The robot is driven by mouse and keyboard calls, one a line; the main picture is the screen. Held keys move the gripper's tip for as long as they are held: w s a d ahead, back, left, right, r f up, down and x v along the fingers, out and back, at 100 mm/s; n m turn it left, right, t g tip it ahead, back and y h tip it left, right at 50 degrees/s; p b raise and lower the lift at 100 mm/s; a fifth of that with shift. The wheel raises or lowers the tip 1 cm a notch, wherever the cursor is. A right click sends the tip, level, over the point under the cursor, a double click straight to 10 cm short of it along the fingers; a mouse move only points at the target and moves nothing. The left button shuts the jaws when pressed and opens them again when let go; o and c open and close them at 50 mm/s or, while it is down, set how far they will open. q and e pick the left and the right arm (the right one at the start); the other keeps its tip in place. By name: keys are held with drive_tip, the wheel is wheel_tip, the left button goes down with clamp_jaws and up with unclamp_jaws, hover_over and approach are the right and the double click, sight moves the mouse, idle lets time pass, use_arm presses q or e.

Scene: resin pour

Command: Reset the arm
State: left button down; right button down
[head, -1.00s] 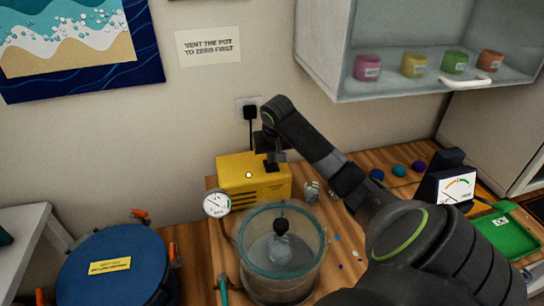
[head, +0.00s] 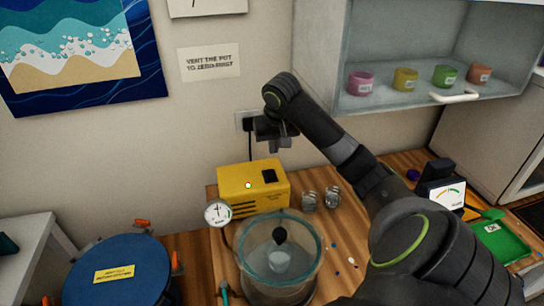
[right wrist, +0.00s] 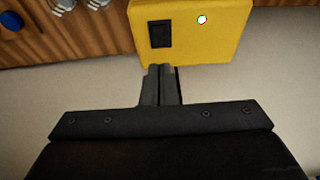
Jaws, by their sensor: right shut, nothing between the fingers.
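My right gripper (head: 280,145) hangs in the air above and behind the yellow box (head: 252,190), close to the wall outlet. In the right wrist view its fingers (right wrist: 161,86) are together with nothing between them, and the yellow box (right wrist: 190,35) with a dark switch and a small light lies past the tips. My right arm (head: 335,145) reaches up from the lower right across the bench. My left gripper is not in view.
A clear pot (head: 280,260) with a cup inside stands in front of the box, beside a round gauge (head: 217,213). A blue-lidded vessel (head: 118,275) stands left. A meter (head: 445,190) and green tray (head: 500,243) are right. A cabinet (head: 420,103) with several jars hangs above.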

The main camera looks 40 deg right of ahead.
drive_tip(key=shift+v, duration=1)
drive_tip(key=shift+s+a+f, duration=0.1)
drive_tip(key=shift+s, duration=0.05)
